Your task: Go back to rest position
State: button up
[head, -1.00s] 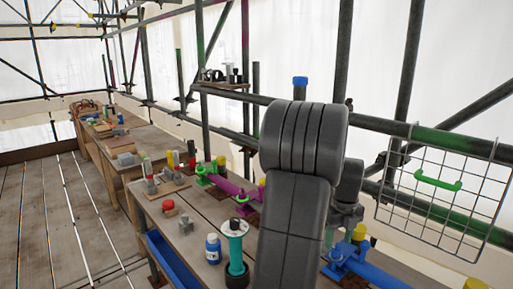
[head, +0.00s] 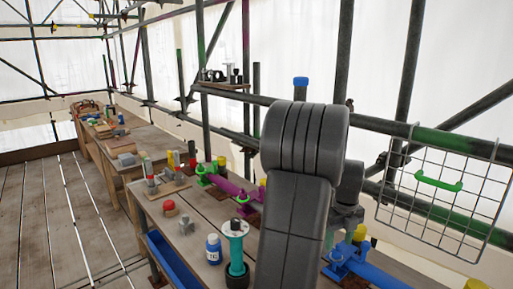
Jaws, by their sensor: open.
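My own dark grey arm stands upright in the front middle of the head view, bent at its top. It covers part of the workbench (head: 185,229) behind it. My gripper is not visible in this view; its fingers are out of sight. A grey part shows just right of the arm, and I cannot tell whether it belongs to the arm.
On the bench are a blue-white bottle (head: 213,250), a teal post with a white disc (head: 236,256), a red-topped piece (head: 169,209), a magenta pipe (head: 229,192) and a blue clamp piece (head: 362,265). The plank floor (head: 50,220) at left is clear.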

aim_at(338, 244)
notch_tip(338, 244, up, 10)
notch_tip(338, 244, down, 13)
jog(key=shift+f, duration=0.1)
jog(key=shift+n, duration=0.5)
jog(key=n, duration=0.4)
jog(key=shift+n, duration=0.3)
jog(key=n, duration=1)
jog(key=shift+n, duration=0.3)
jog(key=n, duration=0.4)
jog(key=shift+n, duration=0.4)
jog(key=shift+s, duration=0.1)
